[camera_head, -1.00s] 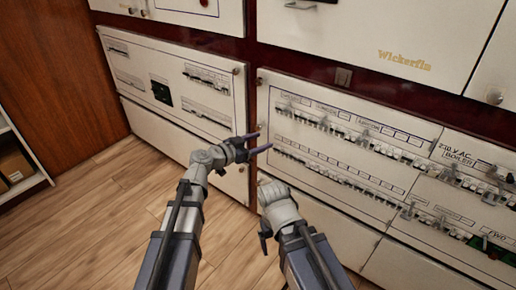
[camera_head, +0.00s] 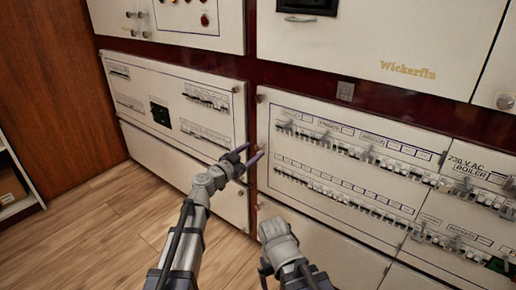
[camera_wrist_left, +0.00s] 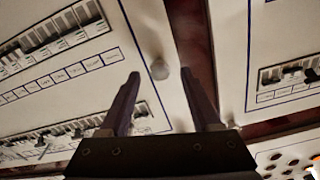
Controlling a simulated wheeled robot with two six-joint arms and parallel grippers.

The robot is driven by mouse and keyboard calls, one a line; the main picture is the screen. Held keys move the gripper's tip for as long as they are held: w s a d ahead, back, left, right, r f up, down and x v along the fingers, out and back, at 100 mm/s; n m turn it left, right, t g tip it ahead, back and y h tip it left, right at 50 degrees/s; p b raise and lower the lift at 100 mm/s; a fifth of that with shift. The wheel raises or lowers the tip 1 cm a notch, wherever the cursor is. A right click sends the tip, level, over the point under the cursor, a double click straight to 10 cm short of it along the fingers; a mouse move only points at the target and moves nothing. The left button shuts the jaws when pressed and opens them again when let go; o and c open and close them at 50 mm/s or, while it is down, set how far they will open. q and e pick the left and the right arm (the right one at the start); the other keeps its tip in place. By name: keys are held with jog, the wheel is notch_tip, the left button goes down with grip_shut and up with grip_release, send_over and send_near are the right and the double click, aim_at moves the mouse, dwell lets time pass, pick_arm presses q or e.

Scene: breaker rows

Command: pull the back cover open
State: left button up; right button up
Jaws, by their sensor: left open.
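White hinged-looking panels with breaker rows stand ahead: a left cover (camera_head: 135,88) and a wider right cover (camera_head: 330,172). Which one is the back cover I cannot tell. My left gripper (camera_head: 256,152) is open and empty, in front of the dark red strip between the two covers. In the left wrist view a round knob (camera_wrist_left: 160,70) on a cover's edge shows between the spread fingertips; contact is not visible. My right gripper (camera_head: 265,268) hangs low in front of the right cover; its fingers are mostly hidden.
Dark red frame strips (camera_head: 290,72) separate the covers. Upper white doors (camera_head: 400,40) are above, with a black handle recess (camera_head: 307,6). A wooden wall (camera_head: 45,90) and a shelf (camera_head: 15,185) are at left. The wood floor (camera_head: 100,235) at lower left is clear.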

aim_at(257, 148)
pick_arm(q)
jog(key=x, duration=0.3)
jog(key=shift+w+d, duration=0.25)
jog(key=shift+w, duration=0.05)
grip_shut()
dwell(1.2)
